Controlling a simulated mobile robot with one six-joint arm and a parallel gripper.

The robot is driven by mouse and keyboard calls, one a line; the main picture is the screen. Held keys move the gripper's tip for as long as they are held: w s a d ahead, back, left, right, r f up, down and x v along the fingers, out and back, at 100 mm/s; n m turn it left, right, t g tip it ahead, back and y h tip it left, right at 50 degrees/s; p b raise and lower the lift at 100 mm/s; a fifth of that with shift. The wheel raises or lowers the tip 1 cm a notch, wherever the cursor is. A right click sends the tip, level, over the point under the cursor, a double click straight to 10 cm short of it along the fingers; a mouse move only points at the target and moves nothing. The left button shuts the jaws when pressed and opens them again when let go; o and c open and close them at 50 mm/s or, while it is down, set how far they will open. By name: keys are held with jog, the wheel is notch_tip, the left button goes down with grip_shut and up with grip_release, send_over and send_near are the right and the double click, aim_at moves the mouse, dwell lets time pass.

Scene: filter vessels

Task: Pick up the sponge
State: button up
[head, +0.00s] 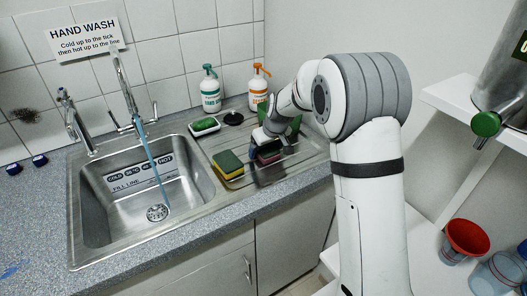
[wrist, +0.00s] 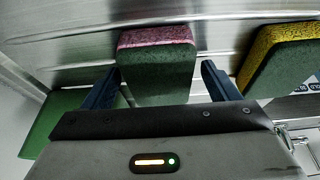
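A sponge with a pink top and dark green side (wrist: 156,72) stands on the ribbed steel drainboard. In the head view the pink sponge (head: 268,158) is partly hidden by my gripper (head: 262,140). In the wrist view my gripper (wrist: 161,80) is open, with one dark blue finger on each side of the pink sponge. Small gaps show beside it. A yellow and dark green sponge (head: 228,164) lies to the left on the drainboard and shows at right in the wrist view (wrist: 283,62). A green-topped white sponge (head: 205,125) lies farther back.
A sink (head: 115,215) with running water (head: 155,160) is at left. Two pump bottles, one green-topped (head: 210,92) and one orange-topped (head: 259,90), stand behind the drainboard. A green object (wrist: 58,122) is at left in the wrist view. A shelf with a red funnel (head: 466,238) is at right.

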jog(key=c, duration=1)
jog(key=shift+r+p, duration=0.5)
jog(key=shift+p, duration=0.1)
notch_tip(320, 180, up, 10)
jog(key=shift+f+b, duration=0.25)
jog(key=shift+b, duration=0.25)
